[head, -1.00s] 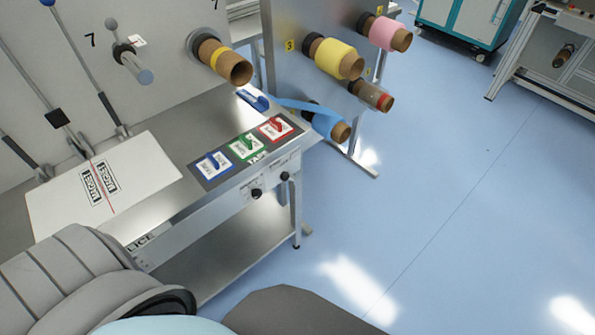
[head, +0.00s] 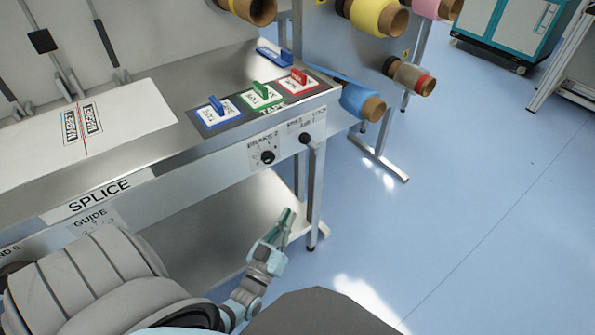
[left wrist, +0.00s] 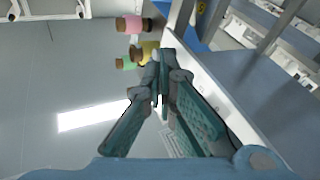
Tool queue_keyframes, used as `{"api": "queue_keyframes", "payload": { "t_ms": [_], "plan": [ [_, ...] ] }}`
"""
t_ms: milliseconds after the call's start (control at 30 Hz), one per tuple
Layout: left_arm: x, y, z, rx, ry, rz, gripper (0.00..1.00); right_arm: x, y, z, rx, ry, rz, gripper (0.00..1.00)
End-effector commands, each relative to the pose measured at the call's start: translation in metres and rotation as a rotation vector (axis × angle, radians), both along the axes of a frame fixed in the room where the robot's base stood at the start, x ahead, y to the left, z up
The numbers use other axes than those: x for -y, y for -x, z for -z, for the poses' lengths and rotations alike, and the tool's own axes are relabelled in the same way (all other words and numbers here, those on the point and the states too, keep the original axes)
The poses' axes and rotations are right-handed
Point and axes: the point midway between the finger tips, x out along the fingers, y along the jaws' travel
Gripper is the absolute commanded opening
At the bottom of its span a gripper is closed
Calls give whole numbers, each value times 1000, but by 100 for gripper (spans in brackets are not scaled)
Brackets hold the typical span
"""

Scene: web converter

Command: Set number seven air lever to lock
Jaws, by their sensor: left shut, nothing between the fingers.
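A small black knob or lever (head: 305,138) sits on the table's front face near its right end, beside a white label (head: 306,122) with small print that I cannot read fully. I cannot tell its setting. My left gripper (head: 287,216) is shut and empty below the knob, in front of the lower shelf, apart from the panel. Its teal fingers (left wrist: 163,60) also show in the left wrist view, their tips close together. My right gripper is not in view.
A round black knob (head: 267,157) marked BRAKE sits left of the lever. A table leg (head: 315,190) stands near the gripper. Open blue floor (head: 470,200) lies to the right.

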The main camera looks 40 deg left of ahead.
Motion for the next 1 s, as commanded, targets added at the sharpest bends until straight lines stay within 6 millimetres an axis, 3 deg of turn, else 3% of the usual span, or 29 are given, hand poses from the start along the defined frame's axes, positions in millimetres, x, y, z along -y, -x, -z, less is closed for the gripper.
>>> {"api": "queue_keyframes", "payload": {
  "t_ms": [33, 133, 300, 633, 1000],
  "plan": [
    [-4, 0, 3, 119, 9, -14, 0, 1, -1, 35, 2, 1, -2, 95],
    [-11, 6, -28, 298, 23, -38, 0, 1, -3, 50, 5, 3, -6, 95],
    [-13, 10, -47, 366, 29, -46, 0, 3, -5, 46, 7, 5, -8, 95],
    [-15, 3, -52, 362, 28, -45, 0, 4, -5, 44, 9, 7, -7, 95],
    [-33, -54, -92, 362, 26, -45, 0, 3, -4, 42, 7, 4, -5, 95]
  ]
}}
